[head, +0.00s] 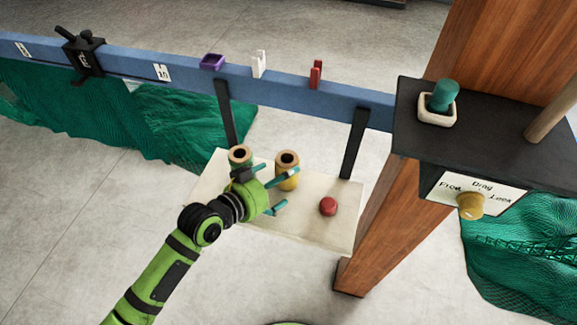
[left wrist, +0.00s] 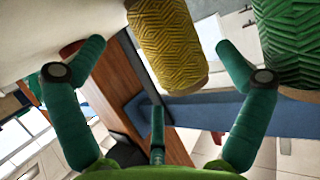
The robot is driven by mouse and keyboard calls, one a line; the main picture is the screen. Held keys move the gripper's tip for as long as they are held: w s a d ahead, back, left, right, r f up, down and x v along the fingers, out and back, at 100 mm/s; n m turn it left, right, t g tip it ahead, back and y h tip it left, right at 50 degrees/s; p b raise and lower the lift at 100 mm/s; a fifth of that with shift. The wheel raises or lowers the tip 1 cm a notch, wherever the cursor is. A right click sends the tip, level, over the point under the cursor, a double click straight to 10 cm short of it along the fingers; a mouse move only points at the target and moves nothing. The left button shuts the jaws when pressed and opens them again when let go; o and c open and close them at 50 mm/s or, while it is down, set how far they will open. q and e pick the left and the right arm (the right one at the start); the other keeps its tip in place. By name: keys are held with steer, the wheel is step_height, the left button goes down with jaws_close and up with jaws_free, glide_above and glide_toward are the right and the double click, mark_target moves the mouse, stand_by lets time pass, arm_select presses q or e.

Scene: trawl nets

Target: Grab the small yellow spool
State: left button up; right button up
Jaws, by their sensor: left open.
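The small yellow spool (head: 289,180) stands upright on a pale shelf, with a dark hole in its top. In the left wrist view the yellow spool (left wrist: 168,45) appears at the top, between the spread fingers and apart from them. My left gripper (head: 285,190) is open and empty, in front of the spool in the head view; one finger overlaps the spool there. A green spool (head: 239,156) stands to its left, partly hidden by my gripper; it also shows in the left wrist view (left wrist: 290,40). My right gripper is not in view.
The pale shelf (head: 335,232) also holds a red round object (head: 328,206). A wooden post (head: 400,190) and a black box with a yellow knob (head: 470,206) stand right. Green nets hang behind.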

arm_select(q)
steer(key=shift+p+x, duration=0.65)
steer(key=shift+x, duration=1.75)
steer(key=shift+a+r, duration=0.1)
steer(key=shift+r, duration=0.1)
steer(key=shift+c, duration=0.8)
steer(key=c, duration=1)
